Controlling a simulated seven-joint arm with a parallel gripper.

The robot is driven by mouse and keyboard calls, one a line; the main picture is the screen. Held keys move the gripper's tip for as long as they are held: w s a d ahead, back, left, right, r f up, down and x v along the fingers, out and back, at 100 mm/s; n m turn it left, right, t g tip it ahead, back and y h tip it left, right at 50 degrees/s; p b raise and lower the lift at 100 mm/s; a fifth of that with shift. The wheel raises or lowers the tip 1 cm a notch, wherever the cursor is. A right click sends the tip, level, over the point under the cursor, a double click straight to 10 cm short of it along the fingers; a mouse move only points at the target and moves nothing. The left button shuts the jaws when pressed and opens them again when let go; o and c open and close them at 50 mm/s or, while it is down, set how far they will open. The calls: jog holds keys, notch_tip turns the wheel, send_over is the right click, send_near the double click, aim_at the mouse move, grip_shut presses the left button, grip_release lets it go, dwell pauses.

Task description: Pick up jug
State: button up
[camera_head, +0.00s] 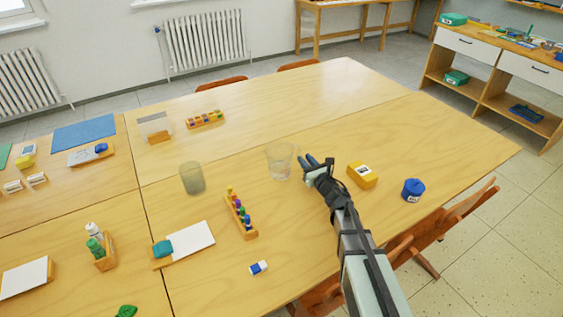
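A clear glass vessel (280,163), which looks like the jug, stands upright on the wooden table (390,115) near its middle. No handle can be made out on it. A greyish, see-through cup-like vessel (192,178) stands upright to its left. My gripper (314,160) is just right of the clear vessel, its dark fingers pointing towards the back left. The fingers look spread apart with nothing between them. A small gap seems to show between the gripper and the clear vessel, but contact is hard to judge.
A yellow box (362,176) and a blue pot (413,190) stand right of my arm. A rack of coloured pegs (241,214) is in front of the vessels. A small blue-and-white block (258,268) lies nearer. The table behind the clear vessel is free.

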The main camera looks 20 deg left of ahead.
aim_at(299, 152)
jog(key=shift+x, duration=2.7)
jog(key=shift+a+r, duration=0.1)
jog(key=shift+c, duration=0.2)
grip_shut()
